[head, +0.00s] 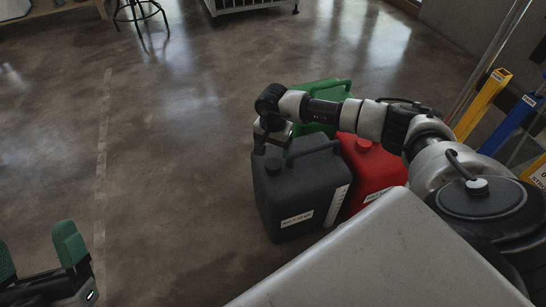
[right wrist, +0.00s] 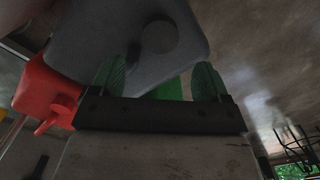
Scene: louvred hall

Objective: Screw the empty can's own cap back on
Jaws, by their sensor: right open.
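A dark grey can (head: 300,190) with a top handle and white labels stands on the floor, and it also shows in the right wrist view (right wrist: 100,40). A round dark cap (right wrist: 158,37) shows on the grey can in that view; I cannot tell how tightly it sits. A red can (head: 372,170) with a red cap (head: 364,146) stands beside it, and a green can (head: 325,95) behind. My right gripper (head: 272,147) is at the grey can's top, its green fingers open and apart, apparently empty. My left gripper (head: 37,252) is open and empty. The label wording is unreadable.
The concrete floor (head: 170,150) left of the cans is clear. Yellow (head: 483,105) and blue (head: 512,122) posts stand at the right. A stool (head: 140,12) and a metal rack (head: 250,5) are at the back.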

